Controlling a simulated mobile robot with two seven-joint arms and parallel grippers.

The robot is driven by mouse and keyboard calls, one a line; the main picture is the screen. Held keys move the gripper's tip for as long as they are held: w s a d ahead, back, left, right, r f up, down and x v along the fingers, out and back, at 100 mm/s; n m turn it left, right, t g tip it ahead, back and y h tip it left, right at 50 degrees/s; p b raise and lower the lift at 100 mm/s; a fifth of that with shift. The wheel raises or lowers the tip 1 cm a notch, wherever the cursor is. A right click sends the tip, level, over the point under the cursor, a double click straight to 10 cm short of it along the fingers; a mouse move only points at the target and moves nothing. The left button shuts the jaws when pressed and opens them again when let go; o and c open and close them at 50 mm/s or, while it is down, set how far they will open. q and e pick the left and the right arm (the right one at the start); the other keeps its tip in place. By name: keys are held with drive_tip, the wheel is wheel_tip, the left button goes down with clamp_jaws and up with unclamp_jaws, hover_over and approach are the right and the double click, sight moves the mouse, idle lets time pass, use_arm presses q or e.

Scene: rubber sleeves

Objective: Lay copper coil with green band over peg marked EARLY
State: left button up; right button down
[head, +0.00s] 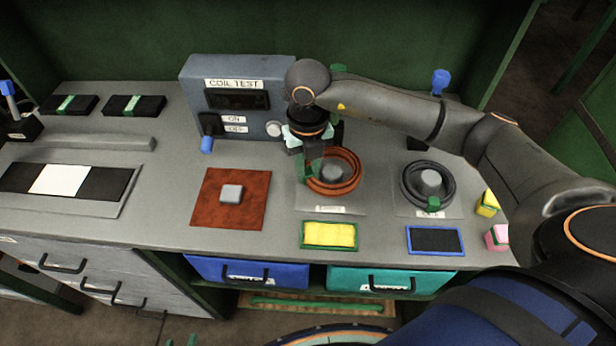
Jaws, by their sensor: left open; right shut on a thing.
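The copper coil (355,183) is an orange-brown ring with a green band (311,172) on its left side. My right gripper (310,160) is shut on the coil at that band, coming down from above. The coil shows around a grey peg (332,173) on a pale plate whose small label (330,209) is too blurred to read surely. I cannot tell whether the coil rests fully on the plate.
A black coil (408,183) with a green band lies around a second peg (431,178) on the right. The COIL TEST box (235,75) stands behind. A brown mat (213,215) with a grey block (231,193), yellow tray (329,235) and dark blue-rimmed tray (435,240) are nearby.

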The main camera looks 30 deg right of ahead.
drive_tip(key=shift+f, duration=1.4)
drive_tip(key=shift+f, duration=0.1)
drive_tip(key=shift+f, duration=0.15)
drive_tip(key=c, duration=1)
unclamp_jaws()
drive_tip(key=shift+c, duration=0.2)
wheel_tip(320, 180, up, 12)
drive_tip(key=shift+r, duration=0.25)
